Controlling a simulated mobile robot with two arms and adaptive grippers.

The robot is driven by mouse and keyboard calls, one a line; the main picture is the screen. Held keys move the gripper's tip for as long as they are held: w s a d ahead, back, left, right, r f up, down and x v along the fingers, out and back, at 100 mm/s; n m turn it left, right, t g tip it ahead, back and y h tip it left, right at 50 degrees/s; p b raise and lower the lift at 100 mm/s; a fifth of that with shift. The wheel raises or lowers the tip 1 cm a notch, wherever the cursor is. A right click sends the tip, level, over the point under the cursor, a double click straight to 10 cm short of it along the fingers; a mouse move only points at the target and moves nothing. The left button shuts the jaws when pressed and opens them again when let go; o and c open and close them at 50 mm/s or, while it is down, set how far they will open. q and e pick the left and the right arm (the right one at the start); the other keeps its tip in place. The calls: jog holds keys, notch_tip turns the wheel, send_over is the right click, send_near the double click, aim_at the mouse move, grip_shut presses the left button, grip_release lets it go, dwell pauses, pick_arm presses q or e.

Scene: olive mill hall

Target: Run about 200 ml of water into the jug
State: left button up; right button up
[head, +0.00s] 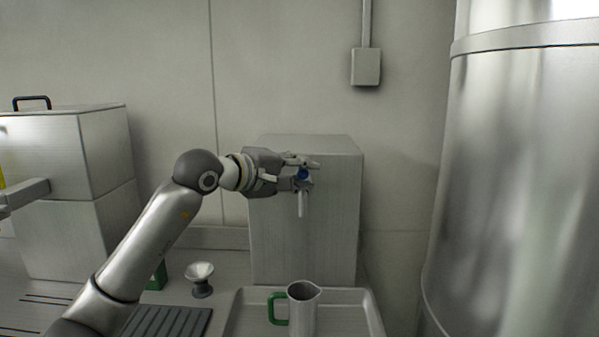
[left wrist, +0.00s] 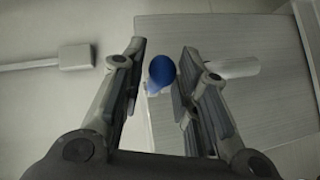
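The metal jug (head: 303,312) with a green handle stands upright on a metal tray, its open mouth roughly below the spout (head: 299,205). The water level inside cannot be made out, and no stream shows. The spout belongs to a tap on the front of a grey box-shaped tank (head: 335,225). The tap's blue knob (head: 302,173) is partly hidden by my left gripper (head: 308,172). In the left wrist view the blue knob (left wrist: 161,72) sits between the parted fingers, with a gap on its left side and close to the right finger. My right gripper is out of view.
The tray (head: 240,318) has a raised rim. Left of it are a small cup-like thing on a dark foot (head: 201,278) and a dark ribbed mat (head: 170,321). A large metal cylinder (head: 520,190) stands at the right. A grey cabinet (head: 60,190) stands far left.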

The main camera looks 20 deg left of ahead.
pick_arm(q)
grip_shut()
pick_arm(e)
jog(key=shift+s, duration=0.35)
